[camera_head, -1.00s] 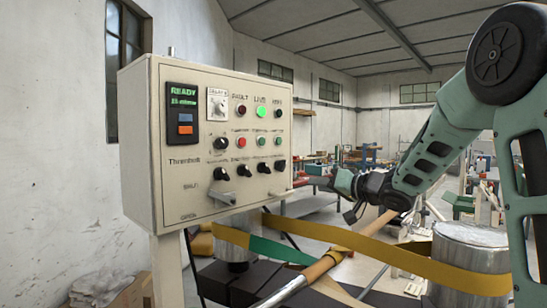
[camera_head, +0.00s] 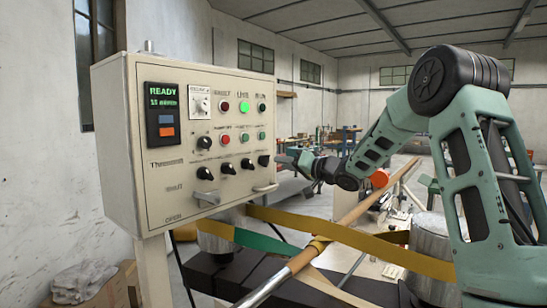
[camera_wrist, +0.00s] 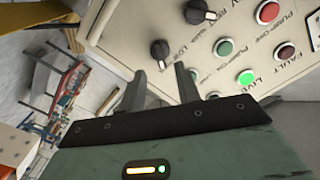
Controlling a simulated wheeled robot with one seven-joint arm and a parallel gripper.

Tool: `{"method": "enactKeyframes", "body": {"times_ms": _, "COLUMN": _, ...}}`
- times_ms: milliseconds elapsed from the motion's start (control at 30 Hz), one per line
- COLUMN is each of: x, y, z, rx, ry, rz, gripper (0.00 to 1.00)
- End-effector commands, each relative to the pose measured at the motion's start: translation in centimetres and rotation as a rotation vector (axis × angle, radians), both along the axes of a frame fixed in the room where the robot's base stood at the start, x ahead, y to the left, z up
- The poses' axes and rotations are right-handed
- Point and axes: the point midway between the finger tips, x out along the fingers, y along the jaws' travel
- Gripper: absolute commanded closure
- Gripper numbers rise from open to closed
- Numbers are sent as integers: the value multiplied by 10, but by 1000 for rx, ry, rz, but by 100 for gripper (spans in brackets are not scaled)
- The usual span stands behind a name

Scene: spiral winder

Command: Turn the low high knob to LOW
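The control panel (camera_head: 200,190) stands at left in the head view. The likely low-high knob (camera_head: 263,160) is the rightmost black knob in its lower row. In the wrist view this black knob (camera_wrist: 160,52) has a label beside it that seems to start "LOW"; the rest is hard to read. My gripper (camera_head: 281,160) is just right of the panel at knob height. In the wrist view my gripper (camera_wrist: 160,72) is open, its two dark fingers apart and empty. The knob shows just beyond the gap between the fingertips, seemingly untouched.
A neighbouring black knob (camera_wrist: 200,12) and the red and green push buttons (camera_wrist: 222,47) are close by. The lit green LIVE lamp (camera_head: 243,107) is above. Yellow strip (camera_head: 350,237) and a wooden pole (camera_head: 330,240) cross below my arm.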

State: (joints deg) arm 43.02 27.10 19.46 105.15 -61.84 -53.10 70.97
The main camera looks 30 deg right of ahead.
Motion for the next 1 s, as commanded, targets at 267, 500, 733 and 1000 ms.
{"method": "enactKeyframes", "body": {"times_ms": 267, "x": 39, "y": 14, "z": 1, "rx": 1, "ry": 1, "rz": 1, "gripper": 67}}
{"method": "enactKeyframes", "body": {"times_ms": 500, "x": 48, "y": 18, "z": 0, "rx": -1, "ry": 0, "rz": 0, "gripper": 67}}
{"method": "enactKeyframes", "body": {"times_ms": 733, "x": 48, "y": 17, "z": 0, "rx": -1, "ry": 0, "rz": 0, "gripper": 76}}
{"method": "enactKeyframes", "body": {"times_ms": 1000, "x": 47, "y": 17, "z": 0, "rx": -2, "ry": -1, "rz": 0, "gripper": 100}}
